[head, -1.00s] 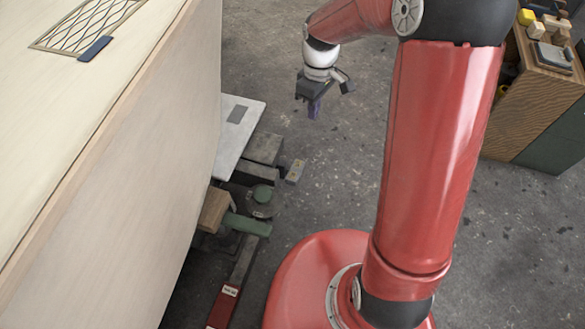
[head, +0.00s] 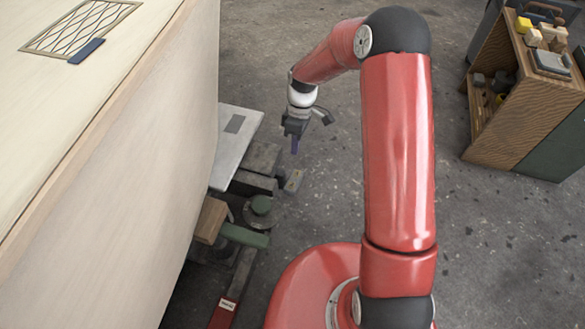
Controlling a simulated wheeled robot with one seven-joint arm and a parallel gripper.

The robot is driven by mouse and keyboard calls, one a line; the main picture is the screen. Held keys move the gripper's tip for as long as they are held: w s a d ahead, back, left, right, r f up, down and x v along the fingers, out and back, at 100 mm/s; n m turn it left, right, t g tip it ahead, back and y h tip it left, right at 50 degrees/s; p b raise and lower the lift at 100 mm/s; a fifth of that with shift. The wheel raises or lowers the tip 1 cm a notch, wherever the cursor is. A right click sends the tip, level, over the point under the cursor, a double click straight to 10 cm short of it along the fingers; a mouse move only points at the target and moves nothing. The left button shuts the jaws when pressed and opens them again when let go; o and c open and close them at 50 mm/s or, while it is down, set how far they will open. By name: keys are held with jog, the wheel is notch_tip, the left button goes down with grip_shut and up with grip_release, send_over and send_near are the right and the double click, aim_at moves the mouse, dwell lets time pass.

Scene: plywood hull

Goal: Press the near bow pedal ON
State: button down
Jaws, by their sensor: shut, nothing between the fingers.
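The cluster has a grey block (head: 262,157), a dark bar (head: 252,181), and a small grey box (head: 293,181) with a yellowish mark. A red labelled end (head: 223,312) is nearest. I cannot tell which part is the near bow pedal, or its state. The fingertips look apart from the cluster.
The pale plywood hull (head: 110,165) fills the left side. A white panel (head: 233,147) with a grey patch juts from behind it. A wooden block (head: 210,221) sits by the green bar. A wooden cabinet (head: 525,105) stands far right. The grey floor between is clear.

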aim_at(289, 190)
jog(key=b+x, duration=0.2)
jog(key=x, duration=1.1)
jog(key=shift+s+f, duration=0.1)
jog(key=shift+f, duration=0.2)
jog(key=shift+s+a+f, duration=0.2)
jog(key=shift+s, duration=0.2)
jog(key=shift+s+a+f+b, duration=0.15)
jog(key=shift+s+f+b, duration=0.15)
jog(key=shift+s+b, duration=0.15)
jog(key=shift+s+a+f+b, duration=0.3)
jog(key=shift+s+f+b, duration=0.15)
jog(key=shift+s+f, duration=0.35)
jog(key=shift+f, duration=0.1)
jog(key=s+a+r+p, duration=0.1)
jog(key=s+r+p, duration=0.3)
jog(key=r, duration=0.9)
jog(key=shift+a+r, duration=0.25)
